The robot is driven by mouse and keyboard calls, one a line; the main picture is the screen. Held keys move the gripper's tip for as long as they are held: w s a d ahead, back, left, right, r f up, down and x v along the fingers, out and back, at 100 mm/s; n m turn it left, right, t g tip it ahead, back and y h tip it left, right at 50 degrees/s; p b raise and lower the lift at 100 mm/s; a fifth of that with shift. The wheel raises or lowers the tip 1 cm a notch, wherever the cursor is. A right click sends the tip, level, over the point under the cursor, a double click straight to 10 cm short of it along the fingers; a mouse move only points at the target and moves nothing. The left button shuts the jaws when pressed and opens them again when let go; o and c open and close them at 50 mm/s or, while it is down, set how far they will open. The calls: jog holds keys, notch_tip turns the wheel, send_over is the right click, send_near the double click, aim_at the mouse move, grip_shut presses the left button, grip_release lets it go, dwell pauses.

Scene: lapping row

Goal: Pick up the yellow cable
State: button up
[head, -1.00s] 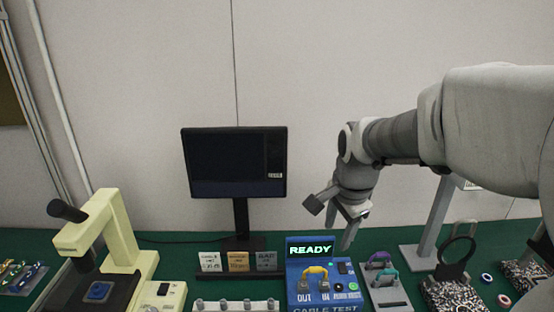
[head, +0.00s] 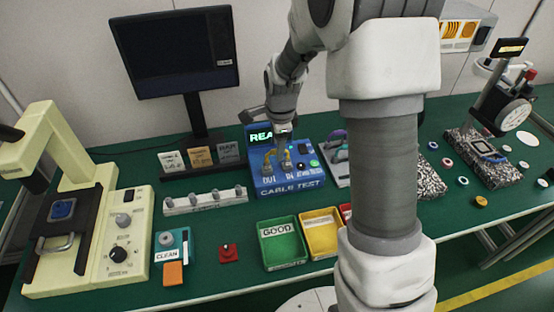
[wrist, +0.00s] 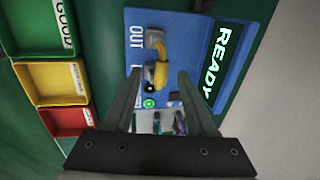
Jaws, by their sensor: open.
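The yellow cable (wrist: 161,72) is a short loop plugged into the front of the blue cable tester (head: 254,171), with one end by the OUT label. My gripper (head: 284,148) is directly above the tester and hides part of the cable in the head view. In the wrist view, my gripper (wrist: 160,78) is open, with one finger on each side of the cable's lower part. The jaws hold nothing. I cannot tell whether the fingertips touch the cable or the tester. The tester's display reads READY in the wrist view.
A green GOOD bin (head: 284,262) and a yellow bin (head: 321,250) stand in front of the tester. A grey peg rack (head: 206,201) is left of it and a monitor (head: 172,58) behind. A stand with other cables (head: 336,165) is close on the right, partly hidden by my arm.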

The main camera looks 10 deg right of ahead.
jog(key=shift+w+f+b, duration=0.1)
jog(key=shift+w+f, duration=0.15)
jog(key=shift+f, duration=0.85)
jog(key=shift+w+f+b, duration=0.1)
jog(key=shift+w+f, duration=0.15)
jog(key=shift+f, duration=0.8)
jog(key=shift+w+f+b, duration=0.1)
jog(key=shift+w+f, duration=0.15)
jog(key=shift+f, duration=0.85)
grip_shut()
